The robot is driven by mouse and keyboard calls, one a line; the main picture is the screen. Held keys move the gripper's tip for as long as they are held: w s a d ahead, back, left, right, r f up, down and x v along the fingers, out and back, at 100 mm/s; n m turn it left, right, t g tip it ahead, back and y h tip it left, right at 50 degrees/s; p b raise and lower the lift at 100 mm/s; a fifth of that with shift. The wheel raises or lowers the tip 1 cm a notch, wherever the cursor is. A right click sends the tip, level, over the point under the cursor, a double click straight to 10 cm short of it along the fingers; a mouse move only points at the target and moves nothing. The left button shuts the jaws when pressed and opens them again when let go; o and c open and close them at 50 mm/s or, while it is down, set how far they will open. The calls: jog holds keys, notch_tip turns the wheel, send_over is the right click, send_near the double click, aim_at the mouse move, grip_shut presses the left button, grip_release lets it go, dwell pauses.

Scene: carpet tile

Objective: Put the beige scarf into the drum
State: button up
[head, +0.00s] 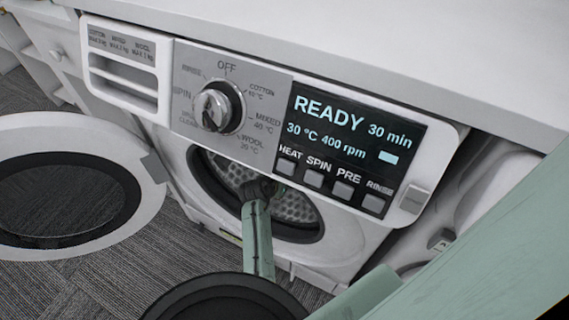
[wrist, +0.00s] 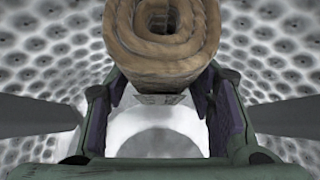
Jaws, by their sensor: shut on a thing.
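The beige scarf (wrist: 160,35), rolled up tight, shows at the top middle of the wrist view with its spiral end towards the camera. My gripper (wrist: 160,90) is shut on it, one finger on each side. The perforated metal wall of the drum (wrist: 265,60) surrounds the gripper and the scarf in that view, so both are inside the drum. In the head view my arm reaches through the round opening, and the drum (head: 298,208) shows beyond it. The scarf is hidden there by my arm and the control panel. I cannot tell whether the scarf touches the drum wall.
The washing machine's round door (head: 140,190) stands wide open at the left. The control panel (head: 350,150) with its dial (head: 218,106) overhangs the opening, and its display reads READY. A white worktop (head: 330,40) lies above. Grey carpet (head: 110,285) covers the floor.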

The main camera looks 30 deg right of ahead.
jog(key=shift+f, duration=2.35)
jog(key=shift+f, duration=0.2)
jog(key=o, duration=1.3)
jog(key=shift+r, duration=0.1)
jog(key=shift+a+r, duration=0.1)
jog(key=shift+r, duration=0.15)
jog(key=v, duration=1.1)
jog(key=shift+a+r, duration=0.2)
jog(key=shift+a, duration=0.05)
jog(key=shift+s, duration=0.1)
